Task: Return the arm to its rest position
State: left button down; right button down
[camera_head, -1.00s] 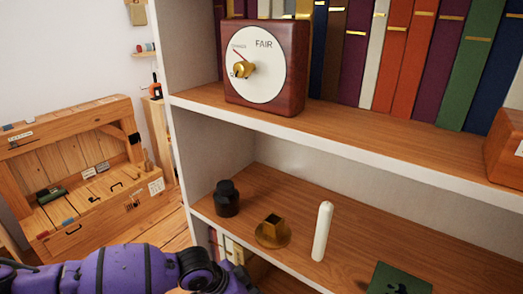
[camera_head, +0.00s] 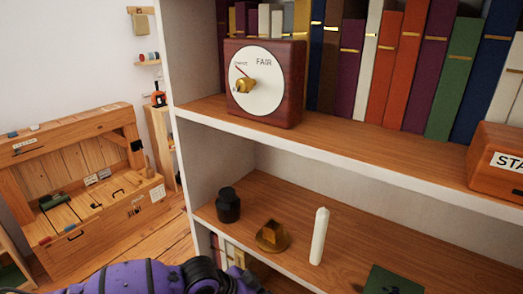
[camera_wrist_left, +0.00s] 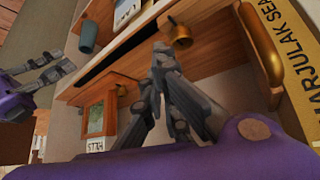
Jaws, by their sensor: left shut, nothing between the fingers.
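My left gripper (camera_wrist_left: 160,48) is in the middle of the left wrist view, its grey fingers together and empty. It points toward wooden furniture and touches nothing that I can make out. In the head view only part of a purple arm link of mine shows along the bottom edge, below the shelf, and no fingers. Another purple and grey gripper, my right gripper (camera_wrist_left: 58,70), shows at the left of the wrist view with its fingers apart and nothing between them.
The head view shows a bookcase shelf (camera_head: 330,140) with a dial box (camera_head: 285,85) and books. Below stand a black jar (camera_head: 228,206), a brass piece (camera_head: 271,238) and a white candle-like stick (camera_head: 318,237). A wooden workbench (camera_head: 100,160) stands left. A brass cup (camera_wrist_left: 182,36) hangs near the left fingers.

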pick_arm(q)
jog(key=s+d+f+n+t+h, duration=0.2)
jog(key=s+d+f+n+t, duration=0.1)
jog(key=s+d+f+n, duration=0.15)
jog(key=s+a+f+n+t+y, duration=0.1)
jog(key=s+a+f+n+y, duration=0.3)
jog(key=s+a, duration=0.4)
jog(key=s+a+f+n+t+y, duration=0.2)
jog(key=s+a+f+n+y, duration=0.2)
jog(key=a, duration=1.2)
jog(key=s+f, duration=0.2)
jog(key=s, duration=0.2)
jog(key=shift+f, duration=0.35)
pick_arm(e)
jog(key=shift+s+a+f+g, duration=0.3)
jog(key=shift+s+a+f, duration=0.25)
jog(key=shift+s+f, duration=0.3)
